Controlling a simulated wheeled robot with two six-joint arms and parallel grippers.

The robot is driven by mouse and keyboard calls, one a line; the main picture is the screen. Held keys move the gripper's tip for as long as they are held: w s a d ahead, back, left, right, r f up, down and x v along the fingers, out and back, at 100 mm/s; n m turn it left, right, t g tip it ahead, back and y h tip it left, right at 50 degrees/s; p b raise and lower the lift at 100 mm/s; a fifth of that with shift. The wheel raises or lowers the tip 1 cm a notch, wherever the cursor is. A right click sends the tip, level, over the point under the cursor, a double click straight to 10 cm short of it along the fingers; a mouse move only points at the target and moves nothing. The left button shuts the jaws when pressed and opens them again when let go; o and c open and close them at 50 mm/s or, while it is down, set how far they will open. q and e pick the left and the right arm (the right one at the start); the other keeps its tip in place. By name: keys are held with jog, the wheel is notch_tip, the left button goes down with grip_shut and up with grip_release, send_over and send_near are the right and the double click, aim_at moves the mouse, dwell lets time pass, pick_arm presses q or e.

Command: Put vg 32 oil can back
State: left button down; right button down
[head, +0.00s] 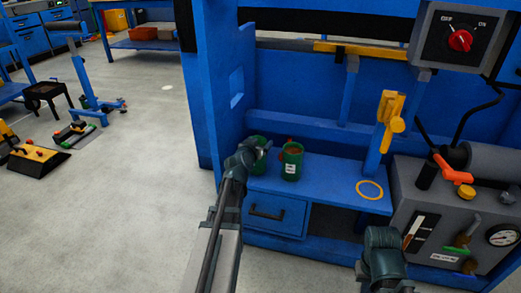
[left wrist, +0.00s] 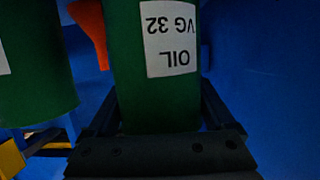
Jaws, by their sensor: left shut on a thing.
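The VG 32 oil can (left wrist: 125,60) is green with a white label reading "OIL VG 32", upside down in the left wrist view. My left gripper (left wrist: 160,115) is shut on it, one dark finger on each side. In the head view the can (head: 256,141) stands at the left end of the blue shelf, partly hidden by my left gripper (head: 250,151). I cannot tell whether its base touches the shelf. A yellow ring (head: 370,189) is marked on the shelf's right part. My right gripper's fingers are not visible.
A second green can (head: 291,162) stands on the shelf (head: 325,184), just right of the held one. A yellow clamp-like post (head: 390,118) rises behind the ring. A grey unit with a gauge (head: 460,220) stands to the right. A blue side wall (head: 228,85) is close on the left.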

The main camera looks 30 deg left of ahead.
pick_arm(q)
jog(key=shift+f, duration=0.6)
jog(key=shift+r, duration=0.15)
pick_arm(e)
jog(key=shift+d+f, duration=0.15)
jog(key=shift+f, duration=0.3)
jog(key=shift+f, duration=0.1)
pick_arm(q)
grip_release()
